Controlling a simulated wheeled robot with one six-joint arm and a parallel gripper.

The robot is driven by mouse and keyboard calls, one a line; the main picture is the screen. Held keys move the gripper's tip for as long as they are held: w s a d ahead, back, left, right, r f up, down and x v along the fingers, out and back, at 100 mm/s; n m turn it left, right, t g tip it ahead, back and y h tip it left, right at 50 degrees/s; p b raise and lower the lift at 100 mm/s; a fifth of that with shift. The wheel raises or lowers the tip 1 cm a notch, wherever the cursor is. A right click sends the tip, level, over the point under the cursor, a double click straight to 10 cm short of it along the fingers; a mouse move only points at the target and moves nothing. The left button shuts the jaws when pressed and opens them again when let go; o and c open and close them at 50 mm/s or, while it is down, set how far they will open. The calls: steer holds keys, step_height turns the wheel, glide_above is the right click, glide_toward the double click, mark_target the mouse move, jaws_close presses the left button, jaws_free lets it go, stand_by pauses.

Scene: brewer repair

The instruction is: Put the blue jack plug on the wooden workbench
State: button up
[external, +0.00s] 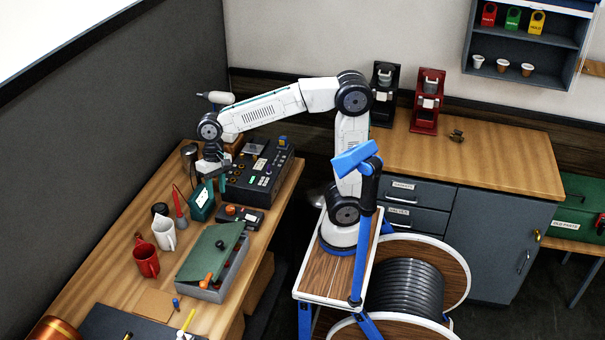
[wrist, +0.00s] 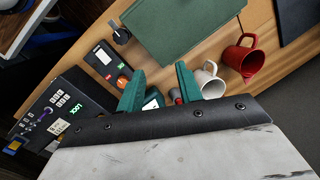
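The wooden workbench (external: 115,262) runs along the left wall and also shows in the wrist view (wrist: 262,20). A small blue piece (external: 176,303) sits at its near end beside a brown pad; it may be the blue jack plug, but it is too small to be sure. Another blue piece (external: 283,140) is at the far end of the black control panel (external: 258,175). My gripper (external: 208,175) is above the bench, near the teal meter (external: 202,203). In the wrist view its teal fingers (wrist: 160,88) are apart, with nothing visibly held.
A grey toolbox with a green lid (external: 213,255), a red mug (external: 145,260) and a white mug (external: 164,233) stand nearer on the bench. A small black box with a red button (external: 243,216) lies by the panel. A screwdriver (external: 180,207) stands beside the meter.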

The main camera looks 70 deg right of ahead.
steer(key=s+d+f+n+t+h, duration=0.1)
steer(key=s+d+f+n, duration=0.1)
steer(key=s+d, duration=0.7)
steer(key=s+d+f+n+t+h, duration=0.1)
steer(key=s+d+f, duration=0.3)
steer(key=s+d, duration=0.6)
steer(key=shift+s+d+n, duration=0.15)
steer(key=shift+s+n, duration=0.35)
steer(key=shift+n, duration=0.3)
